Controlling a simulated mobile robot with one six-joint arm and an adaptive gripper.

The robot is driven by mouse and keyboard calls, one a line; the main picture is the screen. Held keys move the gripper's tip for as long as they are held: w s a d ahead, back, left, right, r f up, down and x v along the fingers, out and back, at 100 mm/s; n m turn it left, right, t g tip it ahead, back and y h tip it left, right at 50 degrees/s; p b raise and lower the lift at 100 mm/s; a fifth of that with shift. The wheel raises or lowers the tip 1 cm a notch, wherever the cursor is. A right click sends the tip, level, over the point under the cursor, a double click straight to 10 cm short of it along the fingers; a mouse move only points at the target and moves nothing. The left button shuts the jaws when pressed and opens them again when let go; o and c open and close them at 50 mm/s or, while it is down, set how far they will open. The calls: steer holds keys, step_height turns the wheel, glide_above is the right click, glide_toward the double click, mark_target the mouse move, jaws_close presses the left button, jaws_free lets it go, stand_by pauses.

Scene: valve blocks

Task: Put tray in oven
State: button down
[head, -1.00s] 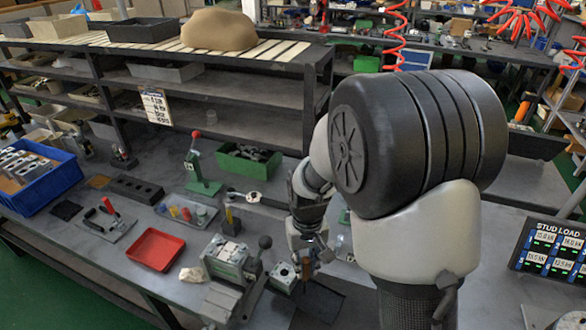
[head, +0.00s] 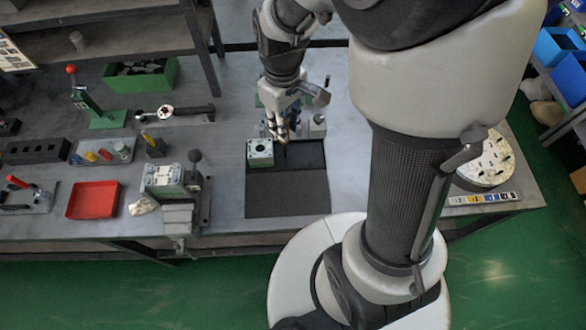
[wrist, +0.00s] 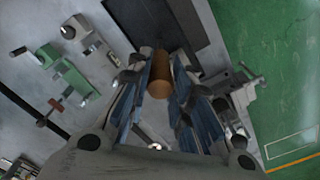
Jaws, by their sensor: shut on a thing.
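My gripper (head: 278,132) is over the workbench in the head view, close above and beside a pale green valve block (head: 260,153). In the wrist view my gripper (wrist: 164,92) has its blue-lined fingers closed around a brown, copper-coloured cylinder (wrist: 160,77). The cylinder is too small to make out in the head view. A red tray (head: 93,200) lies flat on the bench at the left, well apart from my gripper, and looks empty. I see no oven in these frames.
A dark mat (head: 287,192) lies in front of my gripper. A vise-like fixture (head: 173,190) stands between it and the red tray. A green bin (head: 140,77) and a lever press (head: 92,103) are farther back. A round pale plate (head: 486,163) is at the right.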

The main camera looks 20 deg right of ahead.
mark_target(285, 157)
step_height(285, 157, down, 19)
steer(key=b, duration=0.4)
steer(key=shift+w+r, duration=0.1)
steer(key=shift+r, duration=0.1)
steer(key=shift+f+b, duration=0.2)
steer(key=shift+b, duration=0.1)
steer(key=c, duration=1.4)
jaws_free()
steer(key=shift+c, duration=0.2)
steer(key=shift+r, duration=0.1)
